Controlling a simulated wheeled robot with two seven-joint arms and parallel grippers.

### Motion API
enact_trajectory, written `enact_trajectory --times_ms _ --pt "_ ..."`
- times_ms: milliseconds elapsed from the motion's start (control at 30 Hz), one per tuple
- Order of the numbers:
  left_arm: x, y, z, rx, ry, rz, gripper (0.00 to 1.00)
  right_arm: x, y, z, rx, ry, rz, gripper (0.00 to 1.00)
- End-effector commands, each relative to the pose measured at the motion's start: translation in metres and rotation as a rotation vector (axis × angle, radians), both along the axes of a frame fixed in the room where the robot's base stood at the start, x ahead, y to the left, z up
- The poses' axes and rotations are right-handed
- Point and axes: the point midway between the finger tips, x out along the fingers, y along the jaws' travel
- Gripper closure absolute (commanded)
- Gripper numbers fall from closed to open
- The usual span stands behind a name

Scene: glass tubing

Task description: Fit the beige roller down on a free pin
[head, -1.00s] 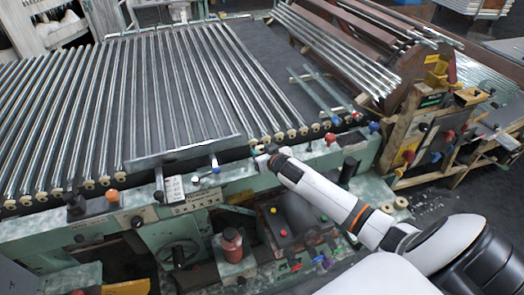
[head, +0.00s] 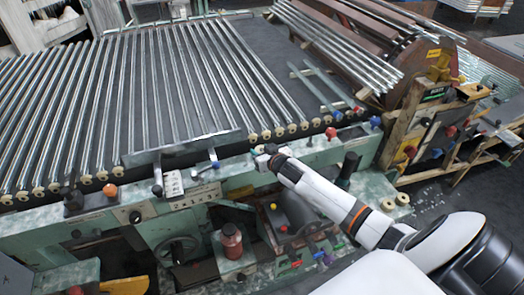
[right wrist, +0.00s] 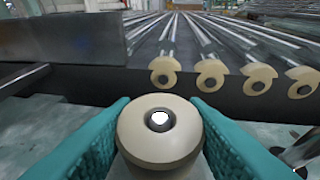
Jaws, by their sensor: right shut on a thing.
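In the right wrist view, the beige roller (right wrist: 158,148) is a round disc with a hole in its middle, white showing in the hole. My right gripper (right wrist: 160,125) is shut on it, one teal finger on each side. In the head view my right gripper (head: 266,152) is over the green front rail, just in front of the row of rollers; the roller in it is too small to make out. Other beige rollers (right wrist: 210,74) stand in a row ahead, at the ends of the metal tubes. I cannot make out a free pin. My left gripper is not in view.
Two beige rings (head: 402,199) lie on the machine front at the right. A metal plate (head: 183,150) stands on the rail left of my gripper; a large dark plate (right wrist: 70,38) fills the wrist view's upper left. Coloured knobs (head: 331,132) stick up along the rail.

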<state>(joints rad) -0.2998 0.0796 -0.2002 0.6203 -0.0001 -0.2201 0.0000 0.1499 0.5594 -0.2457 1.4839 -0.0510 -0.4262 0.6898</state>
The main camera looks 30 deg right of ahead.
Motion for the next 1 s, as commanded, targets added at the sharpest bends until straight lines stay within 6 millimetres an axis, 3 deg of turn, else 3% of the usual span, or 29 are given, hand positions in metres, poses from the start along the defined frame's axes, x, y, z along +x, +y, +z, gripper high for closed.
enact_trajectory --times_ms 167,200,333,733,1000 --pt "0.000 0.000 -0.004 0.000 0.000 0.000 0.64 0.000 0.000 -0.006 0.000 0.000 0.000 0.82" --pt "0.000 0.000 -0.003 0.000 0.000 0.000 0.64 0.000 0.000 -0.004 0.000 0.000 0.000 0.54" --pt "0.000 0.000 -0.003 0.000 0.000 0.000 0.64 0.000 0.000 -0.004 0.000 0.000 0.000 0.35" --pt "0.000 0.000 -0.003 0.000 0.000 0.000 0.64 -0.008 0.001 -0.001 0.000 0.000 0.000 0.35" --pt "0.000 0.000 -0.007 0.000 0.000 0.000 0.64 -0.054 0.006 0.017 0.000 0.001 0.002 0.35"
